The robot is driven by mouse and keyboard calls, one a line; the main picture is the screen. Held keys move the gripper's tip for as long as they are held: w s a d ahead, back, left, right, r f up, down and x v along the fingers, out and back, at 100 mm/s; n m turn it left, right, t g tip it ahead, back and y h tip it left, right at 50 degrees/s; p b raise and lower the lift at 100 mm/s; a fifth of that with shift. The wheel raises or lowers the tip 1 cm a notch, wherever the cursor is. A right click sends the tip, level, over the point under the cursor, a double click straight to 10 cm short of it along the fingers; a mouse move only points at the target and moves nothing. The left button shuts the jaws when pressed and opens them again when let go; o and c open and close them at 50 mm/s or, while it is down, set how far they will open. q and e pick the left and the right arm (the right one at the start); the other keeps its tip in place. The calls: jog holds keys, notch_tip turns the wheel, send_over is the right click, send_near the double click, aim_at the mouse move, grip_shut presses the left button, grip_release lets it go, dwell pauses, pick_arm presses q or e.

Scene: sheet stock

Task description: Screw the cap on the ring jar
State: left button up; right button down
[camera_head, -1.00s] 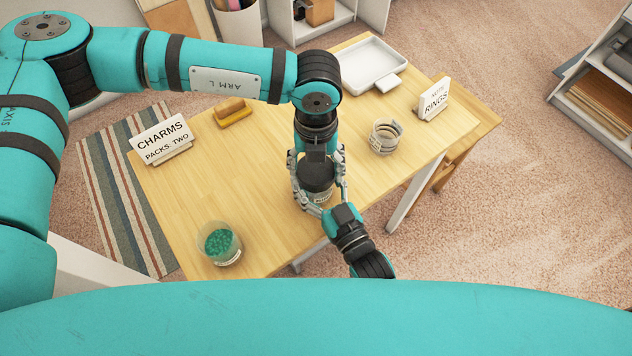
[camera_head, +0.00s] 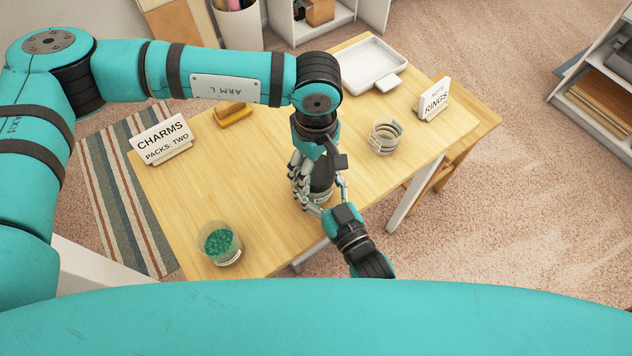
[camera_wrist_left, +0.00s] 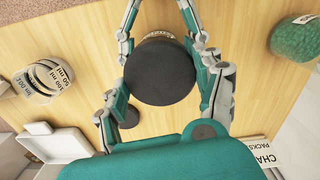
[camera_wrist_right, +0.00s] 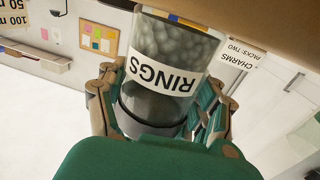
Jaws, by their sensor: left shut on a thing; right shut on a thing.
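The ring jar (camera_wrist_right: 168,75) is clear, with grey contents and a white RINGS label that reads upside down in the right wrist view. It stands near the table's front edge in the head view (camera_head: 322,196). The round black cap (camera_wrist_left: 160,73) is on its top; the thread is hidden. My left gripper (camera_head: 318,178) comes from above, shut with its fingers around the cap. My right gripper (camera_head: 333,207) comes from the front, shut around the jar's side. Its fingers also flank the jar in the right wrist view (camera_wrist_right: 160,110).
A jar of green charms (camera_head: 220,243) stands front left. A CHARMS sign (camera_head: 162,138) and a yellow-brown block (camera_head: 233,114) are behind it.

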pick_arm(q)
jog(key=m, duration=0.4)
jog(key=shift+m, duration=0.4)
jog(key=m, duration=0.3)
jog(key=shift+m, duration=0.4)
jog(key=o, duration=1.4)
notch_tip(320, 180, up, 12)
pick_arm(e)
jog(key=shift+c, duration=0.5)
grip_release()
